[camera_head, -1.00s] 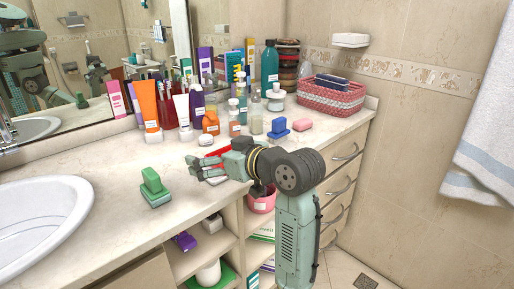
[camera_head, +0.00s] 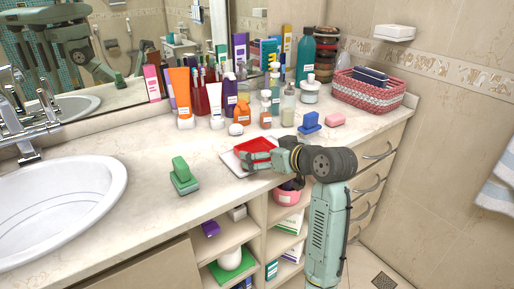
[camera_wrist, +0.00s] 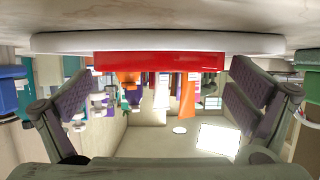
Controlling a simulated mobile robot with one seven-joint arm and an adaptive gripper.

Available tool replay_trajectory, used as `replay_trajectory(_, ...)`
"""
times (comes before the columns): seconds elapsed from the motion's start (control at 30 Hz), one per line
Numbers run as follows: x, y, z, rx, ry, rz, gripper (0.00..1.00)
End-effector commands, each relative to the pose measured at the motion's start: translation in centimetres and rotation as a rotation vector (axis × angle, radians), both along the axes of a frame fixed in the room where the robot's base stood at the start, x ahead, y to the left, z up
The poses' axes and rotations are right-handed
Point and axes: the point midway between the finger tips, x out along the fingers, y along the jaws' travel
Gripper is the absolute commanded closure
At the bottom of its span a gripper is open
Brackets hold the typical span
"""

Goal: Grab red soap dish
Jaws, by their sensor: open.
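The red soap dish (camera_head: 256,145) sits on a white tray (camera_head: 229,162) near the front edge of the counter. In the wrist view the red dish (camera_wrist: 160,62) shows edge-on in front of the white tray (camera_wrist: 60,42). My gripper (camera_head: 250,160) is at the front side of the dish, low over the tray, and hides part of both. In the wrist view my gripper (camera_wrist: 162,85) is open, one finger on each side of the dish, with nothing between the pads. I cannot tell whether the fingertips touch the tray.
A green sponge-like block (camera_head: 183,176) stands to the left. A blue block (camera_head: 310,124) and a pink soap (camera_head: 335,120) lie to the right. Bottles and tubes crowd the back by the mirror. Open shelves (camera_head: 229,240) lie below.

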Motion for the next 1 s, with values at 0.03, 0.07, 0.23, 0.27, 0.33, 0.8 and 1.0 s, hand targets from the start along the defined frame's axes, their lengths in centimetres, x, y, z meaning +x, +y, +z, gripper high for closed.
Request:
replay_trajectory(0.03, 0.48, 0.33, -0.08, 0.001, 0.001, -0.001, 0.00)
replay_trajectory(0.07, 0.69, 0.46, -0.22, 0.001, 0.001, 0.000, 0.00)
replay_trajectory(0.23, 1.12, 0.77, -0.60, 0.000, -0.003, -0.001, 0.00)
replay_trajectory(0.27, 1.11, 0.77, -0.60, 0.000, -0.003, -0.001, 0.00)
replay_trajectory(0.33, 1.10, 0.76, -0.61, 0.000, -0.003, -0.001, 0.00)
replay_trajectory(0.8, 1.08, 0.74, -0.58, -0.001, -0.002, -0.001, 0.29)
replay_trajectory(1.0, 1.07, 0.74, -0.57, -0.001, -0.002, -0.001, 0.42)
